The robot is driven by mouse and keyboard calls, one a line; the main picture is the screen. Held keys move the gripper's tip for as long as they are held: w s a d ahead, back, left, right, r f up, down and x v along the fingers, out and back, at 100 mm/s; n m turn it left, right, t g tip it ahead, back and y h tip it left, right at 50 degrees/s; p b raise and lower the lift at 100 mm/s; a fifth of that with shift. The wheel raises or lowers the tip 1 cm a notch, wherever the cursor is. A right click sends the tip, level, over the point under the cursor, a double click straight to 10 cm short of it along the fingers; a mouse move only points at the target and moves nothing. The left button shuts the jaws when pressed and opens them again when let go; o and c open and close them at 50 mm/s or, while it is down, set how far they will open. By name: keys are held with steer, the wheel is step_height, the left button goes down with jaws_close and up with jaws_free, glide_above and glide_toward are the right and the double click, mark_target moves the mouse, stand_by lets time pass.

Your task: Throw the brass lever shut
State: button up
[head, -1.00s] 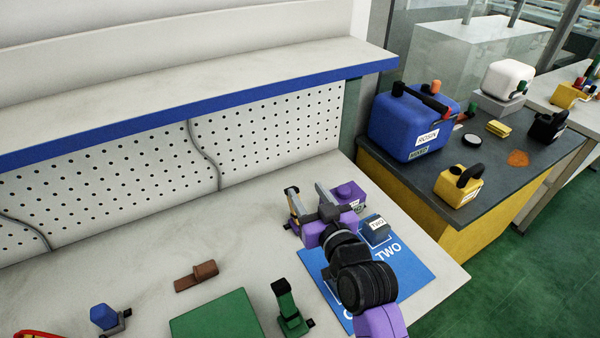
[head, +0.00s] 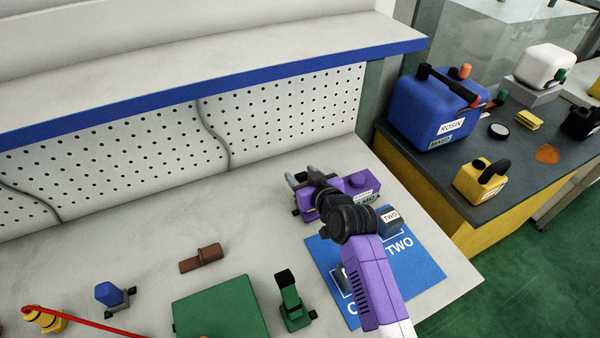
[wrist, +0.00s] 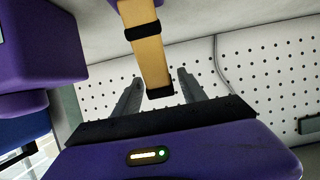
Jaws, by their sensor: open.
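The brass lever (wrist: 150,55) shows in the wrist view as a flat tan bar with a black band and a black end. It hangs down from the top of the picture, its end between the two fingers of my gripper (wrist: 158,92). The fingers are apart; I cannot make out contact with the lever. In the head view my gripper (head: 301,177) is at the left end of the purple unit (head: 357,184), and it hides the lever there. A purple block (wrist: 40,45) fills the upper left of the wrist view.
A green box (head: 220,308), a green clamp (head: 291,300) and a brown piece (head: 200,258) lie to the left. A perforated panel (head: 280,115) stands behind.

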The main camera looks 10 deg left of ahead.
steer(key=shift+w+a+f, duration=0.25)
steer(key=shift+w+a, duration=0.15)
steer(key=shift+w, duration=0.1)
jaws_close()
stand_by(1.3)
